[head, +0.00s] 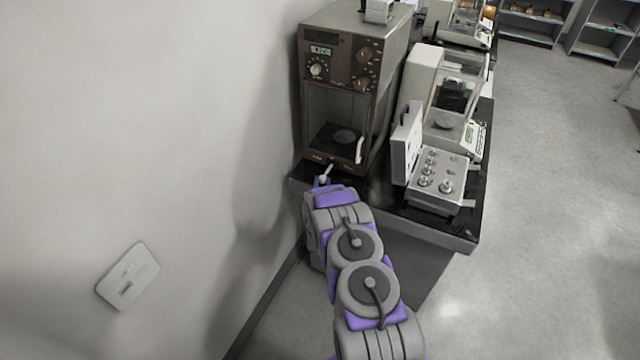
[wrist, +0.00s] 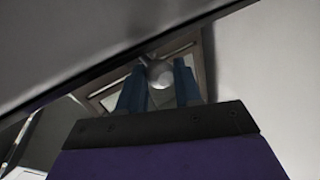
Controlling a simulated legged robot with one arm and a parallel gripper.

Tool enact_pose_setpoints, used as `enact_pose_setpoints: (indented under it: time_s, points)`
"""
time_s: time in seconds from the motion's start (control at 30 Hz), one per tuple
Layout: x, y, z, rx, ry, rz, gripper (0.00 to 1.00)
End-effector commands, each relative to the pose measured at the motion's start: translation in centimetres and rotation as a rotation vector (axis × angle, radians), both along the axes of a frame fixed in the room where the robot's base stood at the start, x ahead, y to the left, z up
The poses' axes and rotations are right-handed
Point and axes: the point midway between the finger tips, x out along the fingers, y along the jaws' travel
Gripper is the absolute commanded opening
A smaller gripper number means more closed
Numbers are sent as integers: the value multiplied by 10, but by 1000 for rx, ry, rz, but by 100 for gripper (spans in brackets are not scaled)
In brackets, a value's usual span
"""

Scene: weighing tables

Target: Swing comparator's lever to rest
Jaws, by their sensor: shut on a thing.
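The comparator (head: 350,95) is a tall brown cabinet with dials, a small display and a chamber with a round pan, at the table's near left. Its lever (head: 326,173) sticks out low on the front, near the table edge. My gripper (head: 321,181) is at the lever's end, mostly hidden behind my arm in the head view. In the wrist view my gripper (wrist: 160,84) has its two blue fingers on either side of the lever's round pale knob (wrist: 160,73). The gripper is shut on it. The lever's exact angle is hard to tell.
A grey control box (head: 438,180) with knobs and a raised lid stands to the right on the dark table (head: 430,227). Glass-sided balances (head: 455,95) stand behind it. A white wall is close on the left, with a wall plate (head: 128,276). The floor on the right is clear.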

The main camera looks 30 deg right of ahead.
Motion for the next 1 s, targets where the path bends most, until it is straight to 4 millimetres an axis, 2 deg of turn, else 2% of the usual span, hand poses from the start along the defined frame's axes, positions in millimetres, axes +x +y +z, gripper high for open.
enact_pose_setpoints:
  time_s: [0.03,0.2,0.23,0.47,0.77,0.87,1.0]
  points:
    - [-1,-6,2,-1,-4,-13,0]
    - [-1,-8,2,-1,-6,-14,0]
    - [-1,-8,2,-1,-6,-14,37]
    - [-1,-4,2,-2,-4,-9,59]
    - [-1,1,2,-4,-3,-5,59]
    - [-7,3,2,-4,-3,-5,59]
    - [-24,10,0,0,4,-5,59]
